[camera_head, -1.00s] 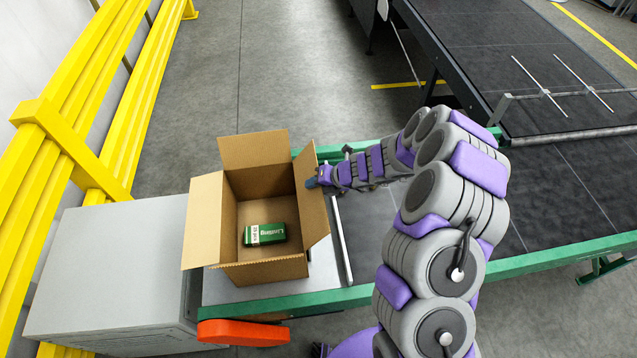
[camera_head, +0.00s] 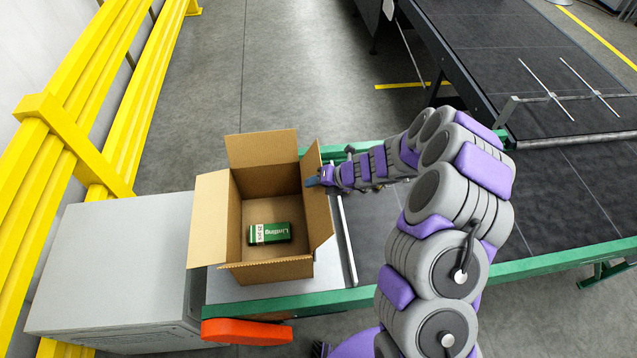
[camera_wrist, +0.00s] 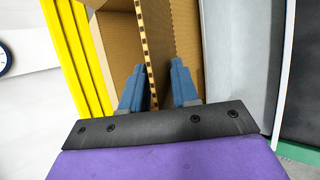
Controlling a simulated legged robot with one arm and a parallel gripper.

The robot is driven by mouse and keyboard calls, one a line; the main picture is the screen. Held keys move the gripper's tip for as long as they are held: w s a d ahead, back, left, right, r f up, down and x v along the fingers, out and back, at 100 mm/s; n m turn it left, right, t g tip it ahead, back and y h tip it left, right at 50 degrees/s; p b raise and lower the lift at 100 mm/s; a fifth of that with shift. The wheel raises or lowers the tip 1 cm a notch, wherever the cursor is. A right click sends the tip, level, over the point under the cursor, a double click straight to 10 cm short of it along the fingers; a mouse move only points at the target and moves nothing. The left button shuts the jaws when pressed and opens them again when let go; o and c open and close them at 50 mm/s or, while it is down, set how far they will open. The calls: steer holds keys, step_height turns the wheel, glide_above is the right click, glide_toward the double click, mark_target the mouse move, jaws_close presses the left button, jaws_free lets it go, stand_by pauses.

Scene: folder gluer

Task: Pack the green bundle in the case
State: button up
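The green bundle (camera_head: 270,233), with a white end label, lies flat on the floor of the open cardboard case (camera_head: 265,270). The case stands on the light grey plate with its flaps up or spread outward. My gripper (camera_head: 318,180) is at the case's right side, by the top of the right flap. In the wrist view my gripper (camera_wrist: 160,92) has its two blue fingers apart, one on each side of the cardboard flap (camera_wrist: 153,55). A gap shows beside the flap, so I cannot tell that it is gripped. The bundle does not show in the wrist view.
A grey cabinet (camera_head: 110,262) stands left of the case, with yellow rails (camera_head: 75,140) beyond it. An orange part (camera_head: 246,332) sits at the front of the green frame (camera_head: 350,298). The dark conveyor (camera_head: 560,190) on the right is clear.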

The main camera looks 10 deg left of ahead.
steer(key=shift+d+r, duration=0.1)
steer(key=shift+d, duration=0.3)
steer(key=v, duration=1.7)
steer(key=shift+a, duration=0.1)
